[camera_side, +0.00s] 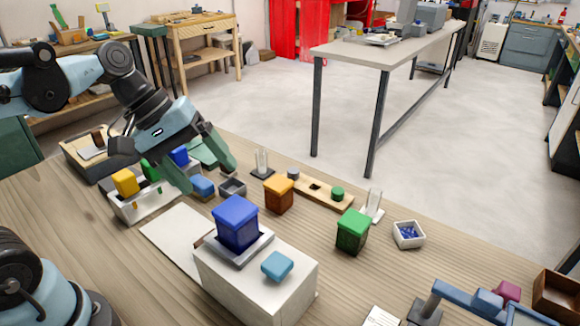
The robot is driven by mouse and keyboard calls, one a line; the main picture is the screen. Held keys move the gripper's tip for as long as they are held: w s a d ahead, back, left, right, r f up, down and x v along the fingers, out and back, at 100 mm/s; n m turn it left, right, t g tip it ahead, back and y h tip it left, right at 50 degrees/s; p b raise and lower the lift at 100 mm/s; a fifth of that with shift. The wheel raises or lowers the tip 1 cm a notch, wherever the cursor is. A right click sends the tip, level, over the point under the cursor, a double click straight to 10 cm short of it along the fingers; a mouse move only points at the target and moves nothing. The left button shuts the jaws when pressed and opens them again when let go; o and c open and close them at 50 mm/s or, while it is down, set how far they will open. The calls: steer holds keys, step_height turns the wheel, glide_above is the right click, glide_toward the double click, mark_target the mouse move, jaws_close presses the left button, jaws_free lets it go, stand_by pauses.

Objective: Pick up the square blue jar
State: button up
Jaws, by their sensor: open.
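The square blue jar (237,224) stands upright in a shallow grey tray (262,241) on top of a white box (240,285), near the front middle of the table. My gripper (209,176) is open and sits behind and to the left of the jar, apart from it. Its two green fingers point down toward the table. A small blue block (202,186) lies close to the fingertips; I cannot tell whether it touches them. A light blue square piece (277,266) lies on the white box in front of the jar.
An orange jar (279,195) and a green jar (352,231) stand to the right. A wooden strip (315,188), a white bin with blue bits (408,234) and a blue clamp-like fixture (470,300) are also on the table (375,275). A rack with yellow block (125,182) stands left.

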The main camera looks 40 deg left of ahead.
mark_target(234, 208)
step_height(234, 208, up, 3)
steer(key=s+d+n+g+h, duration=0.1)
steer(key=d+n+g+h, duration=0.25)
steer(key=n+h, duration=0.65)
step_height(234, 208, down, 5)
steer(key=shift+a+r, duration=0.15)
steer(key=shift+r, duration=0.05)
steer(key=shift+d+f, duration=0.15)
steer(key=shift+d, duration=0.15)
steer(key=shift+x, duration=3.35)
steer(key=shift+s, duration=0.1)
steer(key=c, duration=1.2)
